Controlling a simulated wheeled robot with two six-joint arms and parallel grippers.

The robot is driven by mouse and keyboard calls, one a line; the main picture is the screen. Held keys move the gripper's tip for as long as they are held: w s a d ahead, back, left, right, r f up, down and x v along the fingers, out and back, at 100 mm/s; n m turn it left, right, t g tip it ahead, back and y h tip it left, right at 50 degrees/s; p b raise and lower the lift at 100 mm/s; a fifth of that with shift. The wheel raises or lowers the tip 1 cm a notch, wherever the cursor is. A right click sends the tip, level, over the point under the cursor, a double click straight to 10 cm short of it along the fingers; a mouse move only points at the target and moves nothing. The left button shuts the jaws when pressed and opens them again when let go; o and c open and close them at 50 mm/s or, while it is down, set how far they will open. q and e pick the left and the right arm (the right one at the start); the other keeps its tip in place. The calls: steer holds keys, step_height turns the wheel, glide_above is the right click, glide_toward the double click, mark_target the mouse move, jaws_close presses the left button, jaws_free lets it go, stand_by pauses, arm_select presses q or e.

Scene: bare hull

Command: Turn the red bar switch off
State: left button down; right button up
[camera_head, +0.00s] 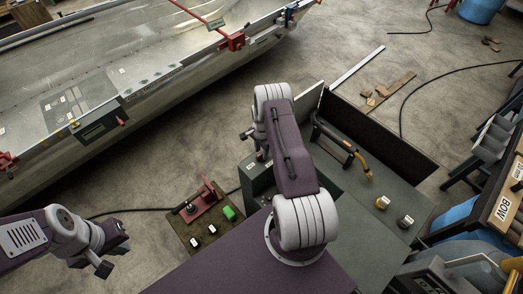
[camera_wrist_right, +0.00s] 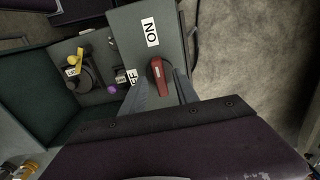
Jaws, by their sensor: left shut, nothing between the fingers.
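The red bar switch (camera_wrist_right: 161,76) is on a grey-green panel face in the right wrist view. Its "ON" label (camera_wrist_right: 150,32) lies above it, and an "OFF" label (camera_wrist_right: 132,77), partly covered, lies to its left. The bar points up toward the "ON" side, slightly left. My right gripper (camera_wrist_right: 164,88) is open, with one finger on each side of the bar; I cannot tell whether they touch it. In the head view my right arm hides most of that gripper and the switch. My left gripper (camera_head: 113,251) is shut and empty at lower left, away from the panel.
A small board with a red clamp (camera_head: 203,202) and green block (camera_head: 229,212) stands left. The metal hull (camera_head: 150,50) fills the upper left. Cables cross the floor.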

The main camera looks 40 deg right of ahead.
steer(key=shift+a+f, duration=0.1)
steer(key=shift+f, duration=0.45)
jaws_close()
